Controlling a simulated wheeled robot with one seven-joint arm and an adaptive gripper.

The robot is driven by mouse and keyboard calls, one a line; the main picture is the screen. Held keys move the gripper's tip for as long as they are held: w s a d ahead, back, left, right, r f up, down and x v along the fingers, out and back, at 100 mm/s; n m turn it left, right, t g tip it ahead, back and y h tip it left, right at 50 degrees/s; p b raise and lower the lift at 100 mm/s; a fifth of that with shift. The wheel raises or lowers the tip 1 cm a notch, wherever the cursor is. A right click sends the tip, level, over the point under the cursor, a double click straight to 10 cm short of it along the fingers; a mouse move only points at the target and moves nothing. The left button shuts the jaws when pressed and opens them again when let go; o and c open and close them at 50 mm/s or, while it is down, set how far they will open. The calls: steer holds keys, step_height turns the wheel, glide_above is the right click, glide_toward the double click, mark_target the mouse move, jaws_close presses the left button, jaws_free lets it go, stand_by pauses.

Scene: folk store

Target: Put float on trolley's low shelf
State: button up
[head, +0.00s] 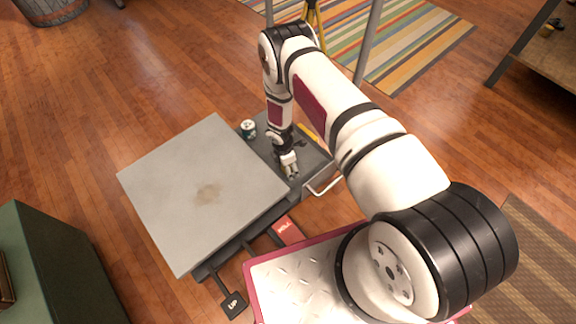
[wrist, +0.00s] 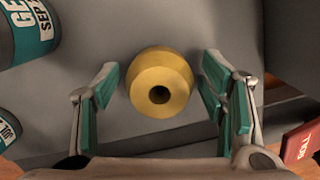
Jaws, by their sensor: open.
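The float appears in the wrist view as a rounded yellow body (wrist: 161,77) with a dark round hole facing me. My gripper (wrist: 160,95) is open, with one teal-padded finger on each side of it and visible gaps between. In the head view my gripper (head: 289,170) points down over a low grey surface with a pale handle at its side; the float cannot be made out there. The trolley appears to be the grey unit with a broad upper plate (head: 200,195) left of my gripper; I cannot tell clearly which surface is its low shelf.
A teal-and-white can (head: 248,128) stands behind the upper plate's edge. Labelled teal cans (wrist: 28,30) show at left in the wrist view. A red block (head: 287,230) and a black "UP" pedal (head: 233,305) lie in front. A green cabinet (head: 50,265) stands left.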

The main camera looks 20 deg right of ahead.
steer(key=r+p, duration=0.1)
steer(key=r, duration=0.3)
steer(key=a+r+p, duration=0.1)
steer(key=r, duration=0.3)
steer(key=r+p, duration=0.2)
steer(key=r, duration=0.2)
steer(key=shift+a, duration=0.25)
steer(key=w+d+r+m+h, duration=0.1)
steer(key=d+r+m, duration=0.15)
steer(key=r, duration=1.25)
steer(key=w+d+r+m, duration=0.1)
steer(key=r+m, duration=0.3)
steer(key=r, duration=1.1)
steer(key=s+d+r+m, duration=0.1)
steer(key=s+r+m, duration=0.2)
steer(key=s+r, duration=0.45)
steer(key=s+r+m, duration=0.3)
steer(key=s+r, duration=0.1)
steer(key=r, duration=0.7)
steer(key=s+a+r+m+y, duration=0.1)
steer(key=s+r+m, duration=0.2)
steer(key=s, duration=1.1)
steer(key=s+a+r+m+y, duration=0.1)
steer(key=s+r, duration=0.4)
steer(key=s, duration=0.9)
steer(key=a+m, duration=0.1)
steer(key=m, duration=0.1)
steer(key=shift+s+m, duration=0.2)
steer(key=shift+m, duration=0.15)
